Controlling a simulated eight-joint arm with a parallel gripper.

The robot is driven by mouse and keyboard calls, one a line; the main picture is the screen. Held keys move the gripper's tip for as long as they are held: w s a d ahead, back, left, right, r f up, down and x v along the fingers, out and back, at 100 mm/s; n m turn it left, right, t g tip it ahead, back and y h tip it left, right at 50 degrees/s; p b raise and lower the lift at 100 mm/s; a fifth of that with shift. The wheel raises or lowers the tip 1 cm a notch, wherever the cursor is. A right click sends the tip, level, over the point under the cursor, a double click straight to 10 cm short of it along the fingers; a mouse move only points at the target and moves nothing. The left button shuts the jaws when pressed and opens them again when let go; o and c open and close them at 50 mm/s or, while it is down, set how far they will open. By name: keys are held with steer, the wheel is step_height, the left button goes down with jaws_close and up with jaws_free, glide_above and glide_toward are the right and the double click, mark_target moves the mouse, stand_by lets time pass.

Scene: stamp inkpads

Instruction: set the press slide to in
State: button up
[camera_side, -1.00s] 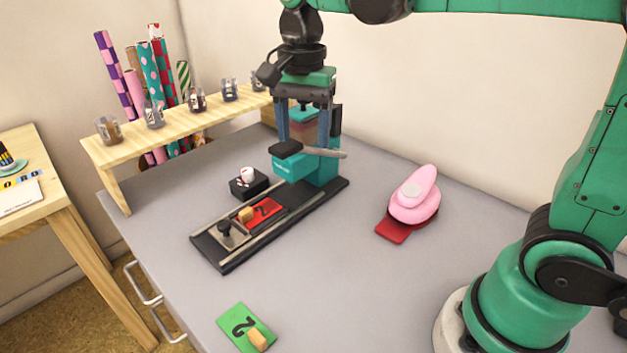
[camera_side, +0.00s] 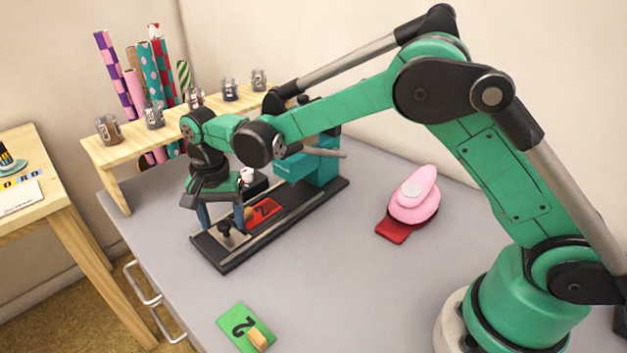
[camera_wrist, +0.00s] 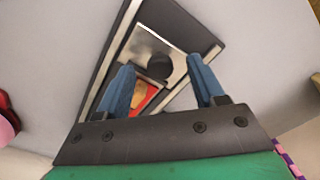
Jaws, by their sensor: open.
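The press has a black base with rails (camera_side: 270,232) and a teal press head (camera_side: 318,165) at its far end. Its slide (camera_side: 236,238), a silver plate with a black knob (camera_side: 225,229), sits at the near end of the rails, away from the head. A red card (camera_side: 265,208) marked 2 with a wooden block lies behind the knob. My gripper (camera_side: 224,217) is open just above the slide, pointing down. In the wrist view its blue fingers (camera_wrist: 160,76) stand on either side of the knob (camera_wrist: 159,66), with gaps; contact is not visible.
A green card (camera_side: 246,328) with a wooden block lies at the front of the grey table. A pink stapler-like tool (camera_side: 415,197) on a red piece is at right.

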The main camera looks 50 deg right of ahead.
steer(key=shift+f, duration=0.2)
jaws_close()
stand_by(1.3)
